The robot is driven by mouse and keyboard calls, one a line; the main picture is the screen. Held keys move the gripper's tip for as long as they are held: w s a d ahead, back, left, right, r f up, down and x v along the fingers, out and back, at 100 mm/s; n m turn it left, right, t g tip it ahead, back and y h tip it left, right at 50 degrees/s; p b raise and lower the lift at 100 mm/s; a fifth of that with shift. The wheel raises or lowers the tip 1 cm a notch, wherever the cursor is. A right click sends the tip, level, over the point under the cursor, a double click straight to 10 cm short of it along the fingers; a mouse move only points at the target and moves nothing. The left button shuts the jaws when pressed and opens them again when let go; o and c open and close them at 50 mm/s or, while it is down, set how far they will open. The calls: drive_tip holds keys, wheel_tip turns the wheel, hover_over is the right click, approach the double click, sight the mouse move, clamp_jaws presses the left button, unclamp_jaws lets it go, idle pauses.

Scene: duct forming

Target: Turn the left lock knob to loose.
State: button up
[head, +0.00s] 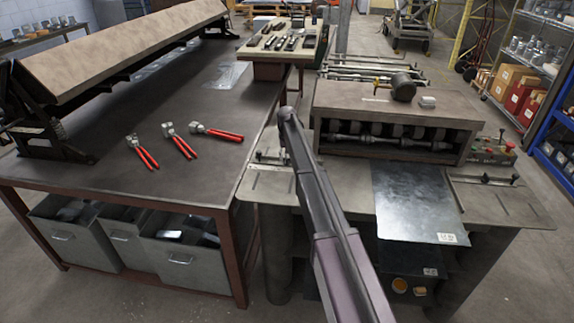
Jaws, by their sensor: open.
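The forming machine (345,180) stands right of centre, with a row of rollers inside its brown housing. On the left wing of its table is a small dark guide bar with a small upright fitting (259,155), which may be the left lock knob; it is too small to tell whether it is tight or loose. A similar guide bar with a small knob (486,178) lies on the right wing. My arm rises across the front of the machine and covers part of its left side. My gripper cannot be made out; it is out of sight behind or beyond the arm.
A sheet of metal (415,200) lies on the machine table. Red-handled pliers (178,142) lie on the dark bench (95,185) at left, close to the machine's left wing. Shelves (545,60) stand at right.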

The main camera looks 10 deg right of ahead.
drive_tip(key=shift+f+b, duration=0.55)
drive_tip(key=shift+f, duration=0.3)
clamp_jaws()
